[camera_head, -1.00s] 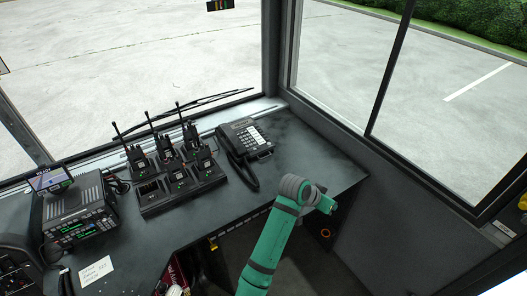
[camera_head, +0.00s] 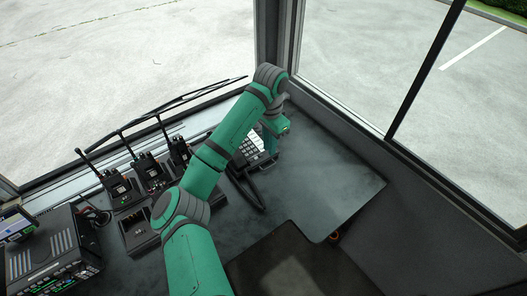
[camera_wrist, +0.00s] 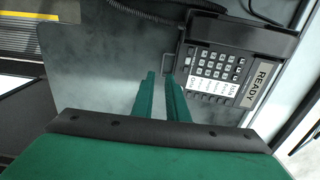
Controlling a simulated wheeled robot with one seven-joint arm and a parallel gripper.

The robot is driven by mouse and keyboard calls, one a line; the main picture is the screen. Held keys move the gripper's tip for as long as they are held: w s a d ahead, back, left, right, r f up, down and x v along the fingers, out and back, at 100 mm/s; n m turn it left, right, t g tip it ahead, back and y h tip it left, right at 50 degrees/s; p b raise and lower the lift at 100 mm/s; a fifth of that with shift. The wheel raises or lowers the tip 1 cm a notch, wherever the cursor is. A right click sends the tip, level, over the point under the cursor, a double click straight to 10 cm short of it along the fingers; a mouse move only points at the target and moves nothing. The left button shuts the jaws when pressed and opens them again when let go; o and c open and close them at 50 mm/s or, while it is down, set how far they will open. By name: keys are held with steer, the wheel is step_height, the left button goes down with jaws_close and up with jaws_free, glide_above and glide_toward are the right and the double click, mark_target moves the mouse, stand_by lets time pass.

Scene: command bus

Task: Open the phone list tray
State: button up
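The black desk phone (camera_head: 243,158) stands on the dark counter, partly covered by my arm in the head view. In the wrist view the phone (camera_wrist: 215,68) shows its keypad, a white name list (camera_wrist: 210,85) and a READY strip. A thin wire loop handle (camera_wrist: 167,63) sticks out from the phone's edge, on the fingers' side. My gripper (camera_wrist: 159,75) has two green fingers with a narrow gap between them. The fingertips are close to the loop; I cannot tell whether they touch it. Nothing shows between the fingers. In the head view my gripper (camera_head: 273,138) is beside the phone.
The handset (camera_wrist: 238,33) lies along one side of the phone, with its coiled cord nearby. Several handheld radios (camera_head: 148,167) stand in chargers left of the phone. A radio unit (camera_head: 50,255) sits farther left. Windows border the counter. The counter right of the phone (camera_head: 325,185) is clear.

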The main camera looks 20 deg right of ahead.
mark_target(268, 168)
steer(key=f, duration=1)
steer(key=shift+w+a+f, duration=0.15)
steer(key=shift+w+f, duration=0.1)
steer(key=shift+w, duration=0.05)
jaws_close()
stand_by(1.2)
